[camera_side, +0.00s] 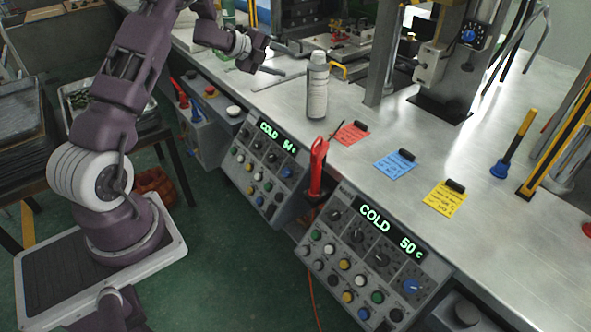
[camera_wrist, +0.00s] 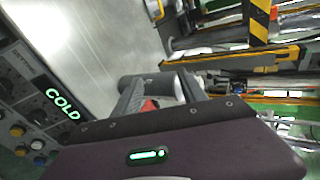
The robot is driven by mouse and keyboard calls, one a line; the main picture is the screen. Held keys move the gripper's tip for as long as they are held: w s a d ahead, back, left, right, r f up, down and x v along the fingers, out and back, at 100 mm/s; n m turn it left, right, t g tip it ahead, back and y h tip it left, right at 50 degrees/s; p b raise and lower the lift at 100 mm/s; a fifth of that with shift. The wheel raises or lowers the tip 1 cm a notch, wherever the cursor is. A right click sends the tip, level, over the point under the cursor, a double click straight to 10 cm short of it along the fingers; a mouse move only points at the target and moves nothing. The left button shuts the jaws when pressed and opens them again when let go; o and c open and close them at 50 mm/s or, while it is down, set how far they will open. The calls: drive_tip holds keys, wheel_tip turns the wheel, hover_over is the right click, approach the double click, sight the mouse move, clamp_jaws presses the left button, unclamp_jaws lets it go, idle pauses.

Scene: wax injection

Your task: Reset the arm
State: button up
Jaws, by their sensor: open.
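My gripper (camera_side: 279,59) is in the upper middle of the side view, above the bench, with its jaws open and apart from the bottle there. In the wrist view my gripper (camera_wrist: 160,82) shows two grey fingers spread apart. A pale grey cylinder (camera_wrist: 152,88) appears beyond and between them; it may be the bottle. A grey-white spray-type bottle (camera_side: 318,90) stands upright on the bench to the right of my gripper. I see nothing held in the fingers.
The metal bench (camera_side: 480,215) carries red (camera_side: 352,134), blue (camera_side: 394,164) and yellow (camera_side: 445,198) notes. Control panels reading COLD (camera_side: 375,255) line its front edge. A red handle (camera_side: 317,168) sticks up there. Press columns (camera_side: 388,50) stand behind.

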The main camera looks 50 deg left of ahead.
wheel_tip(320, 180, up, 10)
drive_tip(key=w+d+n+t+y, duration=0.1)
drive_tip(key=w+d+n+y, duration=0.1)
drive_tip(key=n+y, duration=0.15)
drive_tip(key=s+d+r+n+y, duration=0.3)
drive_tip(key=s+d+r+n, duration=0.35)
drive_tip(key=r+n, duration=0.35)
drive_tip(key=s+d+f+n+g+h, duration=0.1)
drive_tip(key=s+d+f+n+g, duration=0.1)
drive_tip(key=s+d, duration=0.6)
drive_tip(key=s+d+f+n+g+h, duration=0.2)
drive_tip(key=s+d, duration=0.6)
drive_tip(key=s, duration=0.6)
drive_tip(key=s+d+f+n+g+h, duration=0.2)
drive_tip(key=s+d+f+g, duration=0.1)
drive_tip(key=s+d, duration=0.6)
drive_tip(key=s+f, duration=0.1)
drive_tip(key=s, duration=0.1)
drive_tip(key=shift+s+g, duration=0.3)
drive_tip(key=shift+s, duration=0.05)
